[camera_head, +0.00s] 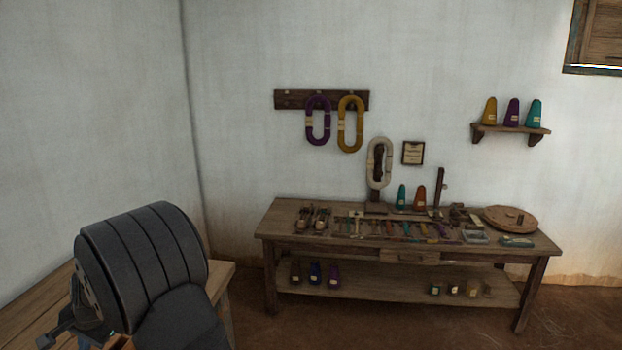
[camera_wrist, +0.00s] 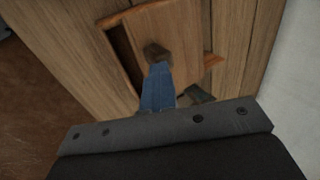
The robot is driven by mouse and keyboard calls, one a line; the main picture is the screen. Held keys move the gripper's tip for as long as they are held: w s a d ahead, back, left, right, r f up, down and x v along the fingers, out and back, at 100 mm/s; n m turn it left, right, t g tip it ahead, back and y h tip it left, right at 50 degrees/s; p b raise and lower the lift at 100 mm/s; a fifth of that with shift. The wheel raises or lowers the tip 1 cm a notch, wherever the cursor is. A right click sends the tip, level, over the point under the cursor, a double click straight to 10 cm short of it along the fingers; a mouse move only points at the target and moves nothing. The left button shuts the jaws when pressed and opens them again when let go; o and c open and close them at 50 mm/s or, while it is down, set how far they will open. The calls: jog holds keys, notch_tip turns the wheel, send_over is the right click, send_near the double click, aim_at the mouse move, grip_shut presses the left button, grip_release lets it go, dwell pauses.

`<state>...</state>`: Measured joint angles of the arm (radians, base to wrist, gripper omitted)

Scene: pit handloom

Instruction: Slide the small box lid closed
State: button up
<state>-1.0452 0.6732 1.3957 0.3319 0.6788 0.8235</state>
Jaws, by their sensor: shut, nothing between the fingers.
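The small box (camera_wrist: 133,14) is in the upper middle of the wrist view, on a wooden plank top, with orange-brown edges. Its flat wooden lid (camera_wrist: 184,28) leaves a dark gap open along the box's left side. A small brown block-like knob (camera_wrist: 155,52) stands on the lid. My gripper (camera_wrist: 159,70) is shut and empty, its blue fingers at the knob; I cannot tell whether they touch it. The fingers hide part of the lid and box. In the head view, a small orange-brown piece of the box (camera_head: 120,342) shows at the bottom left, mostly hidden by my arm.
The plank bench top (camera_head: 30,315) is clear around the box. A dark grey piece (camera_wrist: 197,95) lies right of the fingers, unclear. Across the room, a wooden table (camera_head: 390,256) holds many small tools. The floor between is clear.

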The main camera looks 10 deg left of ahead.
jog(key=shift+h, duration=0.5)
jog(key=f, duration=0.1)
jog(key=d+f, duration=0.1)
jog(key=f, duration=0.1)
jog(key=d+f, duration=0.1)
jog(key=shift+s+d+f, duration=0.1)
jog(key=shift+f, duration=0.05)
jog(key=c, duration=0.3)
jog(key=shift+r, duration=1.7)
jog(key=o, duration=0.7)
jog(key=shift+w+a+r, duration=0.2)
jog(key=shift+r, duration=0.5)
jog(key=shift+o, duration=0.2)
jog(key=shift+a+r, duration=0.2)
jog(key=shift+r, duration=0.7)
jog(key=shift+s, duration=0.1)
notch_tip(320, 180, down, 6)
